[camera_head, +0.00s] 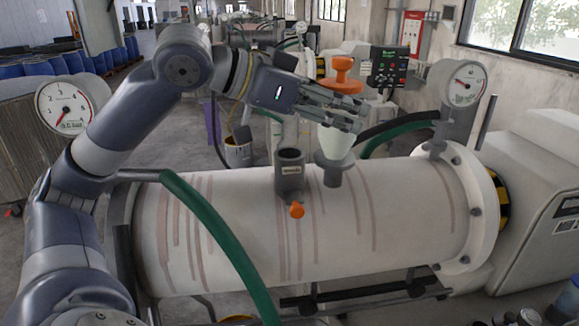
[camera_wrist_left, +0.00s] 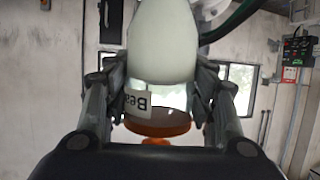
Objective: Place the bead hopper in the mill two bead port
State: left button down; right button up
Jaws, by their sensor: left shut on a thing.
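My left gripper (camera_head: 335,108) is shut on the bead hopper, which has a pale cone (camera_head: 337,143) and an orange lid with a knob (camera_head: 341,73). In the left wrist view the pale hopper body (camera_wrist_left: 163,45) sits between the fingers, with a "Bea…" label and the orange lid (camera_wrist_left: 157,127). The hopper is about upright over a grey flanged port (camera_head: 334,174) on the mill drum (camera_head: 390,210). Its lower tip meets the flange in the picture; I cannot tell whether it is seated. My right gripper is not in view.
A second, labelled grey port (camera_head: 290,178) with an orange knob (camera_head: 297,210) stands just left. A green hose (camera_head: 215,225) crosses the drum's front left. A gauge (camera_head: 458,83) stands on the drum's right end. A control box (camera_head: 389,67) is behind.

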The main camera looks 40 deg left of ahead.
pick_arm(q)
jog(key=shift+a+r, duration=0.3)
jog(key=shift+r, duration=0.15)
jog(key=w+a+f, duration=0.2)
jog(key=a, duration=0.5)
jog(key=w+a+f, duration=0.3)
jog(key=a, duration=0.5)
jog(key=shift+w, duration=0.2)
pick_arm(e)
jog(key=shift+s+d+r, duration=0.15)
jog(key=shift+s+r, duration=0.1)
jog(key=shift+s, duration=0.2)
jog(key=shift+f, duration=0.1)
